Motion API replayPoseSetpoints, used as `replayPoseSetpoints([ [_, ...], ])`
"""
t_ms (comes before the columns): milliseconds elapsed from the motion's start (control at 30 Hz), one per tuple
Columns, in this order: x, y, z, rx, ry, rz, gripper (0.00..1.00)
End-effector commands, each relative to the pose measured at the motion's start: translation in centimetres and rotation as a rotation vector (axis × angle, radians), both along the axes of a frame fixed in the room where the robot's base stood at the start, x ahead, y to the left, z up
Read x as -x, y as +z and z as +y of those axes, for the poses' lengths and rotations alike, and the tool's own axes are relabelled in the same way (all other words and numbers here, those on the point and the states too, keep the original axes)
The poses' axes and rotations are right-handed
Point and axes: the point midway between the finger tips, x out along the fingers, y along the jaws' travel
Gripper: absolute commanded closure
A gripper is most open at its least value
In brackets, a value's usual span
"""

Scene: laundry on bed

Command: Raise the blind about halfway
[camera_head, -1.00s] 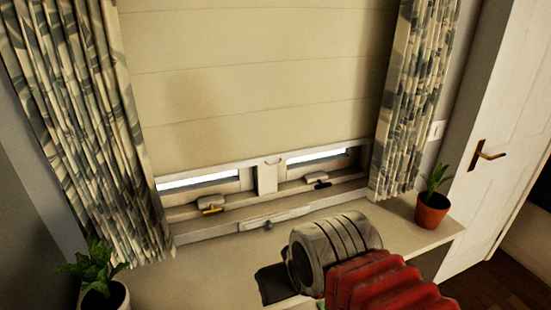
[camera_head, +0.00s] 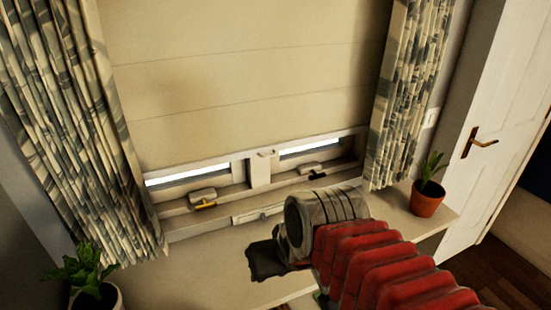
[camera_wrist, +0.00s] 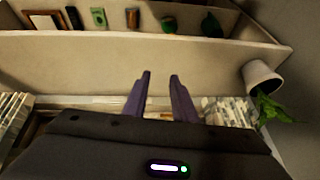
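The cream blind (camera_head: 240,85) hangs between the curtains, lowered almost to the bottom of the window. Narrow bright strips of glass show beneath it. A small tab or hook (camera_head: 265,153) is at the middle of its lower edge. My gripper (camera_head: 264,262) is over the sill, below and in front of the blind, apart from it. Its fingertips are hard to make out in the head view. In the wrist view my gripper's two fingers (camera_wrist: 160,80) stand apart with nothing between them. The blind is not clearly seen there.
Patterned curtains hang at left (camera_head: 75,120) and right (camera_head: 400,100). A potted plant (camera_head: 427,198) stands at the sill's right end, and another in a white pot (camera_wrist: 262,76) at the other end. Yellow (camera_head: 204,206) and dark window handles sit low. A shelf (camera_wrist: 200,40) holds several small objects.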

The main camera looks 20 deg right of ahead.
Motion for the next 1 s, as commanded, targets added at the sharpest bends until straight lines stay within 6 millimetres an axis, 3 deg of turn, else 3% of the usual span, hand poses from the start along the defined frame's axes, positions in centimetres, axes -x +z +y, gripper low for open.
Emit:
replayPoseSetpoints([
  [333,-4.5,-0.5,0.6,-0.403,-0.206,0.097,0.75],
  [567,-9.4,0.9,-1.4,-0.695,-0.356,0.058,0.75],
  [767,-14.1,2.8,-6.1,-0.937,-0.496,-0.05,0.75],
  [1000,-18.3,5.0,-14.8,-1.175,-0.657,-0.253,0.75],
])
